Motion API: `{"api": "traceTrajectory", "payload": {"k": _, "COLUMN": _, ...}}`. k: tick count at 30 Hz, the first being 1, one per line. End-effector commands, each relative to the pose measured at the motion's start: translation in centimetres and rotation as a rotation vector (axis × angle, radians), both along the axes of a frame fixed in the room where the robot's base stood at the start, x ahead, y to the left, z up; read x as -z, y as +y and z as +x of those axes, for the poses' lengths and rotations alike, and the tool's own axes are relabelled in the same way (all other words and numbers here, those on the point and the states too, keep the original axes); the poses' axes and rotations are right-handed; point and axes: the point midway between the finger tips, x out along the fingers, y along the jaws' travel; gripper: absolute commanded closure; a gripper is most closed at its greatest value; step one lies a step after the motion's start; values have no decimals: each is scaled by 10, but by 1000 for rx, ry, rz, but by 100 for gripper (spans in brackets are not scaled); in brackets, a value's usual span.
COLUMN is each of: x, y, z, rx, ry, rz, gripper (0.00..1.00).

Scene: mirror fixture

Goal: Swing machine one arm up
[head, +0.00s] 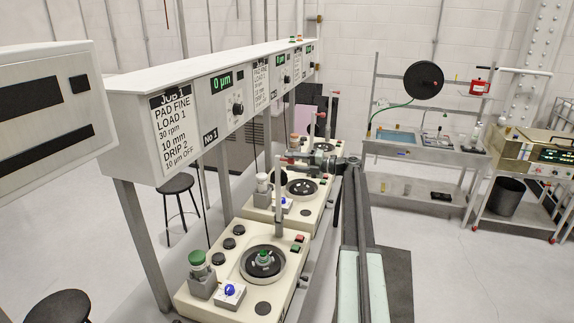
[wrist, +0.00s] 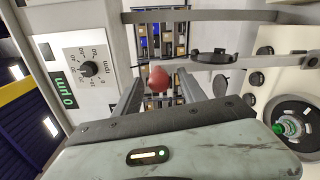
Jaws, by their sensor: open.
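Machine one (head: 190,299) is the nearest cream bench unit, under the panel marked No 1. Its grey upright bar (head: 278,212) stands behind the round dark plate (head: 262,262) with a green-topped piece at its centre. The grey bar (wrist: 240,62) runs from near the knob towards the machine. Contact between fingers and knob cannot be told.
The overhead control panel (head: 222,100) runs along the left on grey legs. A second similar machine (head: 312,211) stands just behind. Stools (head: 178,184) are at left. A steel sink bench (head: 420,152) stands at the back right.

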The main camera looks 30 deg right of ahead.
Motion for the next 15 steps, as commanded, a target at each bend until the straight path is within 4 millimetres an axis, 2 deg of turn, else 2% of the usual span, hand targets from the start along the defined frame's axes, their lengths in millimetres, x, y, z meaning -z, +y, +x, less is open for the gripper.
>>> {"api": "traceTrajectory", "payload": {"k": 5, "x": -1, "y": -7, "z": -8, "rx": 2, "ry": 0, "rz": 0, "gripper": 52}}
{"api": "traceTrajectory", "payload": {"k": 15, "x": -5, "y": -47, "z": -54, "rx": 3, "ry": 0, "rz": 0, "gripper": 52}}
